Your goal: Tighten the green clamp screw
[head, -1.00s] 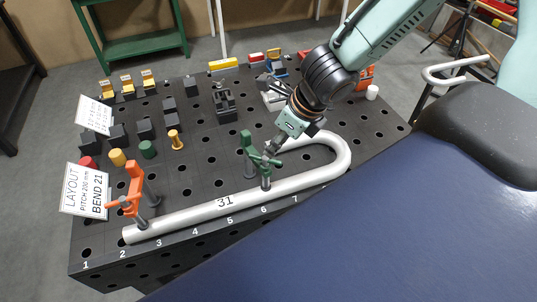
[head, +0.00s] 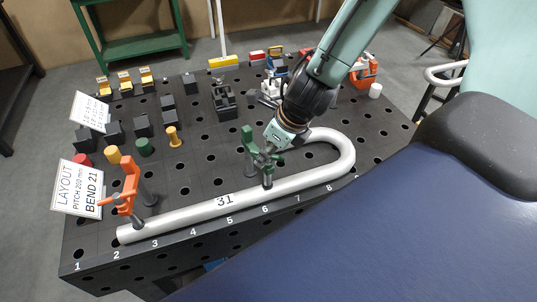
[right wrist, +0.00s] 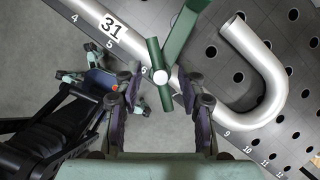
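The green clamp (head: 249,141) stands on the table with its screw pressing down on the white bent pipe (head: 190,215) near the mark 6. In the right wrist view the round end and crossbar of the green clamp screw (right wrist: 154,52) lie between the fingers. My right gripper (head: 268,150) is at the screw handle, pointing down at it. The wrist view shows its fingers (right wrist: 160,88) open, one on each side of the crossbar, with gaps visible. My left gripper is in neither view.
An orange clamp (head: 129,187) holds the pipe's left end. Layout cards (head: 77,187), pegs and dark blocks (head: 113,131) stand at the left. The pipe's U-bend (head: 347,152) lies just right of my gripper. Tools and coloured parts line the table's back.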

